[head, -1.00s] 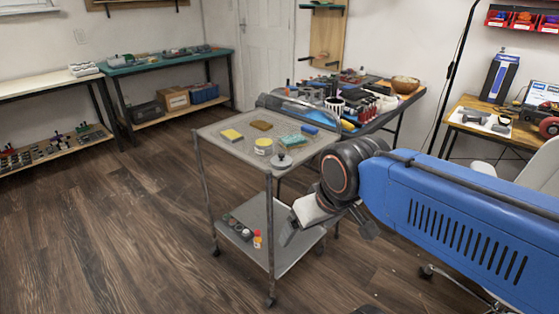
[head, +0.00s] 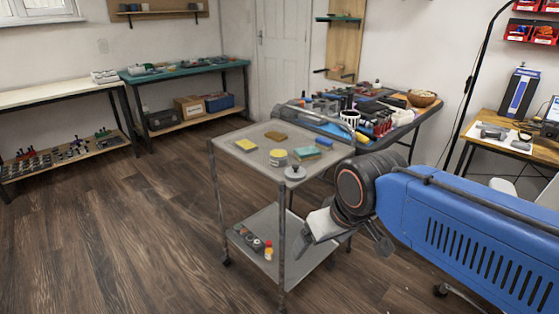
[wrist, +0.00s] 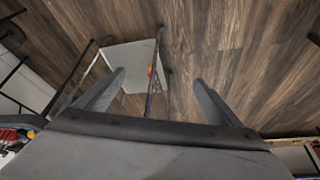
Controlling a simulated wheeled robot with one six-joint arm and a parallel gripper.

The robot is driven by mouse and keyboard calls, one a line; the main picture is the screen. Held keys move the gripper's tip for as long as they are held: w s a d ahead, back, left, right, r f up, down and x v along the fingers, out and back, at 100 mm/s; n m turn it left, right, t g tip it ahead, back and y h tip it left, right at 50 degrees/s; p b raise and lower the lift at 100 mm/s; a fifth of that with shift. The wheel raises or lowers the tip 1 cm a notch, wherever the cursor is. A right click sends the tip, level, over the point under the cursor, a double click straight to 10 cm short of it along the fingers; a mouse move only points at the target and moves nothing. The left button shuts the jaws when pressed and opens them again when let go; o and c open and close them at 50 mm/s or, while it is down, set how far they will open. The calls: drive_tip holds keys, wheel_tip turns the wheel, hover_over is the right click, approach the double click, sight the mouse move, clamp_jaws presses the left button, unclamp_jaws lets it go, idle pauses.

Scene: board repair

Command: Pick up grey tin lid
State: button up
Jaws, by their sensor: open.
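The grey tin lid (head: 294,174) looks like a small round grey piece with a knob. It lies at the near right corner of the cart's top shelf (head: 232,165) in the head view. My gripper is open and empty in the wrist view (wrist: 158,82), its two fingers spread wide over the floor and the cart's lower shelf. In the head view its pale body and a dark finger hang beside the cart's right side, below the top shelf and apart from the lid. The lid cannot be made out in the wrist view.
The top shelf also holds a yellow sponge (head: 246,145), a brown block (head: 276,136), a yellow-labelled tin (head: 278,157), a teal item (head: 307,153) and a blue item (head: 324,142). Small jars stand on the lower shelf (head: 285,235). A cluttered bench is behind; floor left is clear.

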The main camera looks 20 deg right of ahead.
drive_tip(key=shift+c, duration=1.3)
wheel_tip(320, 180, up, 18)
drive_tip(key=n+g, duration=0.5)
drive_tip(key=n, duration=0.5)
hover_over(294, 166)
wheel_tip(294, 166, down, 17)
drive_tip(key=shift+w+d+r, duration=0.1)
drive_tip(key=shift+c, duration=0.4)
drive_tip(key=c, duration=1)
